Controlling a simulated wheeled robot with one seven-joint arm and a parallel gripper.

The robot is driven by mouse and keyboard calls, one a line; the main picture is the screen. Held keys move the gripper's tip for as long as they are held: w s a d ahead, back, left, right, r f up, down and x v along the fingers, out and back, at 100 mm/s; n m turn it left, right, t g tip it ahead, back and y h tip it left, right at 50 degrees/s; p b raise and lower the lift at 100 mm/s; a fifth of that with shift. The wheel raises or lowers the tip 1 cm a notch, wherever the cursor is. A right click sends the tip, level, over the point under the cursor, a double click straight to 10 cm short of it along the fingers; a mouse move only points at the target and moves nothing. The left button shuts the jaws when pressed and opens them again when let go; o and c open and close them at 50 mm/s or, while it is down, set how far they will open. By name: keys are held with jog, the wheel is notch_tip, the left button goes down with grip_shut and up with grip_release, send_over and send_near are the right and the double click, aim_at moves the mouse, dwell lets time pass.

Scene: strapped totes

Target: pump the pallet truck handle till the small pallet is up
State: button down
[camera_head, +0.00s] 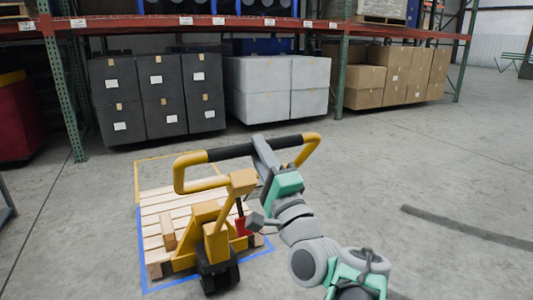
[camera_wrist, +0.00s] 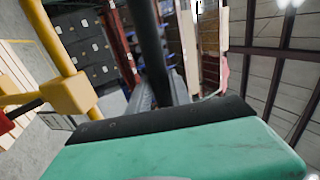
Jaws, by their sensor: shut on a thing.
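The yellow pallet truck (camera_head: 208,222) stands on the floor left of centre. Its yellow loop handle (camera_head: 180,176) has a black grip bar (camera_head: 230,151) and is raised over the truck. My gripper (camera_head: 264,150) is shut on the handle's black bar, right of its middle. The dark bar (camera_wrist: 152,50) also runs up between the jaws in the wrist view, with the yellow handle frame (camera_wrist: 70,92) at left. The small wooden pallet (camera_head: 155,212) is around the truck's forks, inside a taped outline. Its height above the floor is hard to tell.
Blue and yellow tape (camera_head: 140,250) marks the floor around the pallet. Behind stands a rack with green posts (camera_head: 341,72), black boxes (camera_head: 157,97), grey boxes (camera_head: 278,86) and brown cartons (camera_head: 395,75). A dark strip (camera_head: 468,228) lies on the floor at right. The floor between is clear.

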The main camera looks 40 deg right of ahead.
jog(key=shift+f, duration=0.45)
